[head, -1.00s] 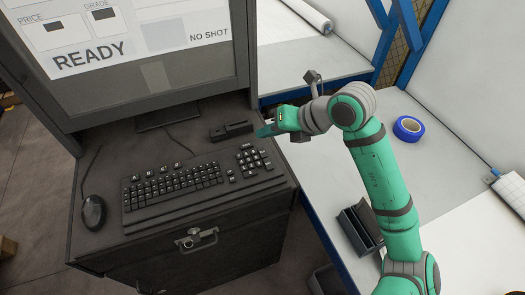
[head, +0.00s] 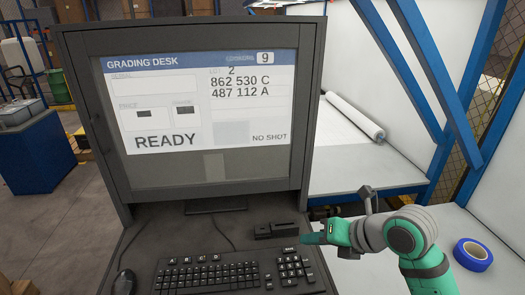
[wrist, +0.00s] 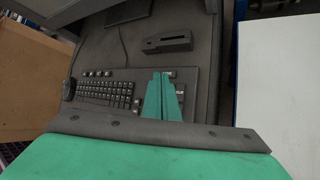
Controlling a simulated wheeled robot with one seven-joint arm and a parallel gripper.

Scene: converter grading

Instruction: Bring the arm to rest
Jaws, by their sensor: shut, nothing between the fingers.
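My gripper (head: 314,238) is green, and its fingers are together with nothing between them. It is held over the right end of the desk, near the keyboard's number keys. In the wrist view the closed fingers (wrist: 163,98) cover part of the black keyboard (wrist: 108,92). I cannot tell whether the fingertips touch anything. The arm (head: 405,238) reaches in from the lower right. The keyboard also shows in the head view (head: 215,272).
The grading desk screen (head: 200,100) reads READY and NO SHOT. A dark slotted block (head: 276,229) sits behind the keyboard, and a mouse (head: 124,281) lies at the left. Blue tape (head: 473,253) lies on the white bench at the right. Blue posts (head: 410,60) stand behind.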

